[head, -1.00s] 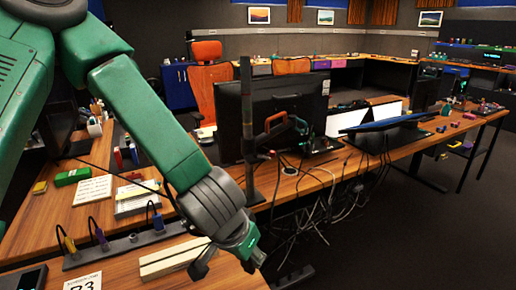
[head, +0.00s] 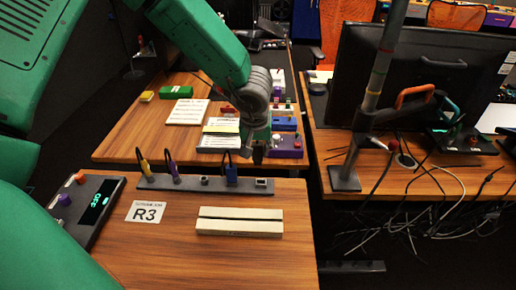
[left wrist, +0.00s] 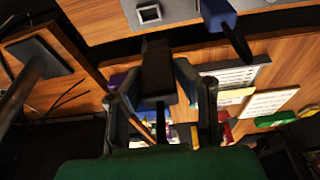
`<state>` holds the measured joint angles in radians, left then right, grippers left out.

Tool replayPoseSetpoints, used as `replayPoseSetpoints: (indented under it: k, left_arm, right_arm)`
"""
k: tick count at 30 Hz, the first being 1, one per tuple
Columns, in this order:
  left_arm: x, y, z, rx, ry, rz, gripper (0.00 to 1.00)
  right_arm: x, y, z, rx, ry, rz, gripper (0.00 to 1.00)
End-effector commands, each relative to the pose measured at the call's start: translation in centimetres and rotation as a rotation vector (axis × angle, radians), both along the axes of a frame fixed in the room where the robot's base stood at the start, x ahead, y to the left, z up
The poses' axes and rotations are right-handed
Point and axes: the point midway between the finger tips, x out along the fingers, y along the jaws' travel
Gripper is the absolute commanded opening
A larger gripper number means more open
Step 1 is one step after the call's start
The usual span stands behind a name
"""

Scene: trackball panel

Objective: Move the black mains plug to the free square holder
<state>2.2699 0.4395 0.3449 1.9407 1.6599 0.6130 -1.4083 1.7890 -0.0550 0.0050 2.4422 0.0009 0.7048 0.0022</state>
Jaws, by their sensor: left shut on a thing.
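My left gripper (head: 259,150) hangs just behind the right end of a grey holder strip (head: 190,184), above it. It is shut on the black mains plug (left wrist: 157,72), a dark block between its fingers in the left wrist view. In the head view the plug is small and dark against the gripper. A free square holder (head: 261,183) with a pale rim is at the strip's right end; it also shows in the left wrist view (left wrist: 148,13). A blue plug (head: 231,176) stands left of it. My right gripper is not in view.
The strip also bears a yellow plug (head: 145,167), a purple plug (head: 173,169) and another empty holder (head: 205,181). A pale slotted block (head: 239,222) lies in front. A black display box (head: 88,208) stands left. A monitor (head: 410,85) and pole (head: 375,90) stand right.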

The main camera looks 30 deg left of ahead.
Motion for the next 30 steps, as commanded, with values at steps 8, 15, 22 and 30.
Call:
replayPoseSetpoints:
  k: [8,15,22,30]
  left_arm:
    - [0.0,-0.7,0.4,0.010,0.002,-0.004,0.00]
    - [-0.1,-0.3,-1.7,0.004,0.001,-0.001,0.00]
    - [-0.1,-0.1,-4.0,0.003,0.002,0.000,0.00]
    - [-0.1,-0.5,-5.4,0.006,0.000,-0.001,0.00]
  right_arm:
    - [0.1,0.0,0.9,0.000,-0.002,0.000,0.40]
    - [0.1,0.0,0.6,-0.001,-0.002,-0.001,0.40]
    - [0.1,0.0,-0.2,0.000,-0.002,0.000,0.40]
    - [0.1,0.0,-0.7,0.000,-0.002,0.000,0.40]
